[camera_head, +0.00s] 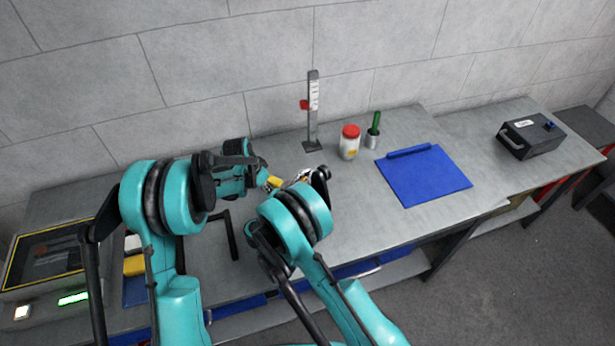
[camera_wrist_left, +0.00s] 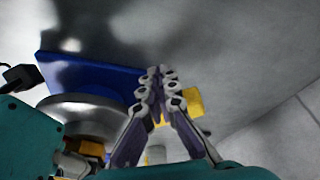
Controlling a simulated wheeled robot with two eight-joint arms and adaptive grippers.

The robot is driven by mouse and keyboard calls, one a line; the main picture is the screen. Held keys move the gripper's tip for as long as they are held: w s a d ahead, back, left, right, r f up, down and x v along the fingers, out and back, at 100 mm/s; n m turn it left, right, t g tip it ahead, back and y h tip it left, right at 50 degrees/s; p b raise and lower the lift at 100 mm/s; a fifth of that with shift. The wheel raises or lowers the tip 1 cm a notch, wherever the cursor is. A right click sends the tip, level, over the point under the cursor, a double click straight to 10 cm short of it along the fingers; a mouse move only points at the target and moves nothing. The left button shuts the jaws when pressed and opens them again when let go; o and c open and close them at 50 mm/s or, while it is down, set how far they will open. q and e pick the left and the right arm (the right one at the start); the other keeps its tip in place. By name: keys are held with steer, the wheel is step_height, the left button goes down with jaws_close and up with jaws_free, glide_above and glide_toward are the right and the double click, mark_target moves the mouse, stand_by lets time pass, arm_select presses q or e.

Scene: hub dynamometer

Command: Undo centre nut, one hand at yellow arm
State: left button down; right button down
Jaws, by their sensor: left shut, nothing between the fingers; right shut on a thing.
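My left gripper (camera_head: 262,174) is shut and empty over the bench, and its closed fingers fill the middle of the left wrist view (camera_wrist_left: 165,88). A yellow piece (camera_head: 274,182) shows close to its tips in the head view. In the left wrist view a round metal hub (camera_wrist_left: 85,113) sits beside a blue plate (camera_wrist_left: 95,72), left of the fingers. A yellow block (camera_wrist_left: 192,102) shows behind them. My right gripper (camera_head: 307,178) is close by on the right, seemingly shut on the yellow arm (camera_wrist_left: 92,148), though its grip is mostly hidden. The centre nut cannot be made out.
A height gauge (camera_head: 313,110), a red-lidded jar (camera_head: 350,142) and a cup with a green tool (camera_head: 373,135) stand behind. A blue mat (camera_head: 425,178) and black case (camera_head: 531,135) are at the right. A yellow-edged tray (camera_head: 45,255) is at left.

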stand_by(0.5)
steer(key=c, duration=1.6)
jaws_free()
steer(key=shift+o, duration=0.2)
step_height(320, 180, up, 10)
arm_select(q)
steer(key=shift+r, duration=0.1)
